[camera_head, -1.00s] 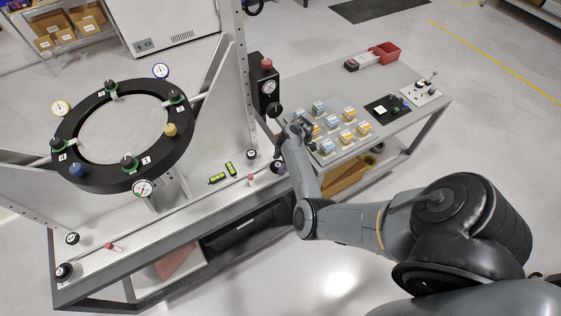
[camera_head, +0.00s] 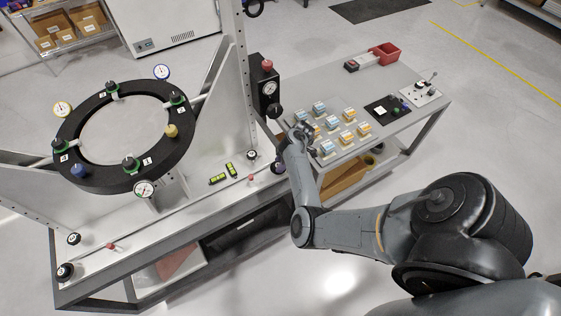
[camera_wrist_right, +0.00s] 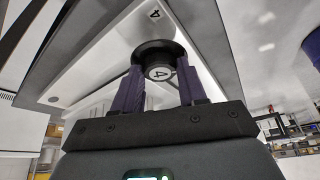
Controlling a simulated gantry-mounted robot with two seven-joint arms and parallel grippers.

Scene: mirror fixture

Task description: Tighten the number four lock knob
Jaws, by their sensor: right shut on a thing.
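The number four lock knob (camera_wrist_right: 160,72) is black and round, with a white face marked 4, and fills the middle of the right wrist view. My right gripper (camera_wrist_right: 160,84) has purple fingers, one on each side of this knob, and is shut on it. A white plate marked 4 lies just behind the knob. In the head view my right gripper (camera_head: 278,168) is at the right front corner of the fixture base, partly hidden by my arm. My left gripper is not in view.
A black ring (camera_head: 117,185) with dial gauges and coloured knobs stands on the fixture. Other black knobs sit on the base at right (camera_head: 252,155) and left (camera_head: 74,239). Green levels (camera_head: 223,173) lie on it. A side table (camera_head: 350,95) holds several small boxes.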

